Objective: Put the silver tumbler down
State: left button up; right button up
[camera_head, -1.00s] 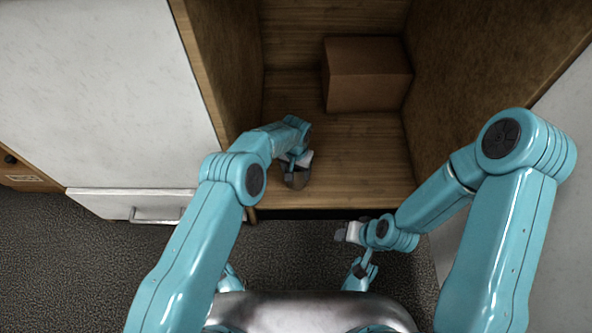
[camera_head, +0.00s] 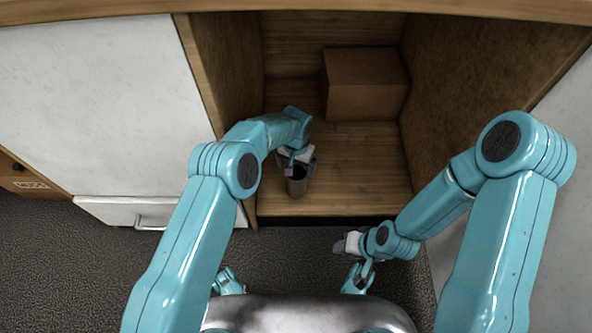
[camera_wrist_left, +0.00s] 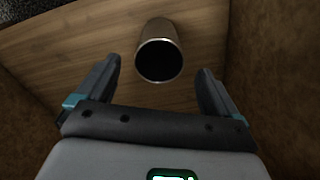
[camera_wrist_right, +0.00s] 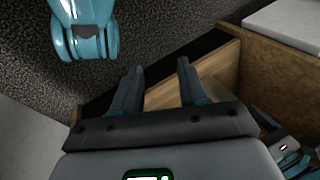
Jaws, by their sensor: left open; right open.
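The silver tumbler (camera_head: 297,187) stands upright on the wooden shelf floor (camera_head: 350,190) inside the cabinet, near its front edge. In the left wrist view the tumbler (camera_wrist_left: 159,52) shows its dark open mouth and metal side, with bare wood around it. My left gripper (camera_head: 300,170) is just behind and above the tumbler in the head view. In the left wrist view its two fingers (camera_wrist_left: 157,78) are spread wide, with gaps between them and the tumbler. My right gripper (camera_head: 345,244) is open and empty in front of the cabinet; its fingers also show in the right wrist view (camera_wrist_right: 158,75).
A brown box (camera_head: 365,85) sits at the back right of the shelf. Cabinet side walls (camera_head: 455,95) bound the space left and right, and a wooden top edge (camera_head: 300,8) runs above. Shelf floor right of the tumbler is clear.

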pick_arm(q)
notch_tip(320, 180, up, 4)
jog(key=shift+r+p, duration=0.1)
jog(key=shift+p, duration=0.4)
pick_arm(e)
jog(key=shift+s+a+r, duration=0.1)
jog(key=shift+s+r, duration=0.5)
jog(key=shift+r, duration=0.2)
